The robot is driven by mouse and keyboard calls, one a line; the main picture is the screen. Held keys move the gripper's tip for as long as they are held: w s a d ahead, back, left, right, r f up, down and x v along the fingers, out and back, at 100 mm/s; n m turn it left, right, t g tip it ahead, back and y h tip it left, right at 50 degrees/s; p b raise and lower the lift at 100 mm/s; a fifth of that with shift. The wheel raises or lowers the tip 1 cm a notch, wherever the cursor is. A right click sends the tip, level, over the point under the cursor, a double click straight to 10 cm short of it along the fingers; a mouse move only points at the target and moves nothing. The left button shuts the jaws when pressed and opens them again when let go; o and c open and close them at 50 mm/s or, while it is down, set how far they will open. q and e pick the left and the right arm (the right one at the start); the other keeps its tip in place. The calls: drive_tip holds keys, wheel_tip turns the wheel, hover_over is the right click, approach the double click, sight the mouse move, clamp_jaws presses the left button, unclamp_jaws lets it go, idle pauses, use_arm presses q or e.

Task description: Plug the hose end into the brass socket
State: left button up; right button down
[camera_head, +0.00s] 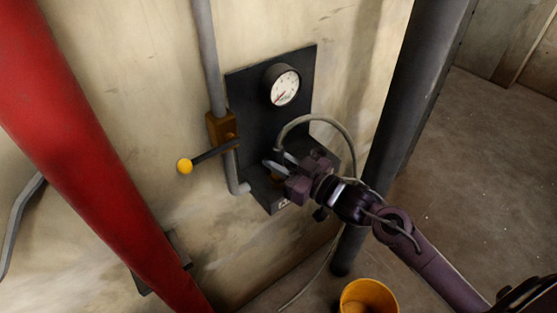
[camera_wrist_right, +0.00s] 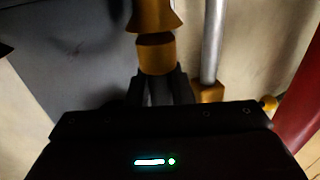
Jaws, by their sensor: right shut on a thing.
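My right gripper (camera_head: 275,168) is in front of the dark wall panel, low on it, at its small shelf. In the right wrist view its fingertips (camera_wrist_right: 160,85) are shut on a brass cylinder, which I take as the hose end (camera_wrist_right: 156,55). The grey hose (camera_head: 330,119) arches up from the gripper and drops behind my wrist. A flared brass piece, apparently the brass socket (camera_wrist_right: 154,14), is directly off the hose end, roughly in line. A thin dark gap seems to separate them. In the head view the gripper mostly hides both. My left gripper is not in view.
A pressure gauge (camera_head: 285,87) sits on the panel (camera_head: 252,100). Left of it are a grey pipe (camera_head: 204,50) and a valve lever with a yellow knob (camera_head: 185,166). A red post (camera_head: 75,130), a dark post (camera_head: 410,90) and a yellow bucket (camera_head: 367,297) stand around.

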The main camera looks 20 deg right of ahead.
drive_tip(key=shift+f, duration=0.4)
drive_tip(key=c, duration=1.6)
unclamp_jaws()
drive_tip(key=shift+o, duration=0.2)
drive_tip(key=shift+f, duration=0.1)
drive_tip(key=p+v, duration=0.5)
drive_tip(key=v, duration=0.6)
drive_tip(key=shift+d, duration=0.1)
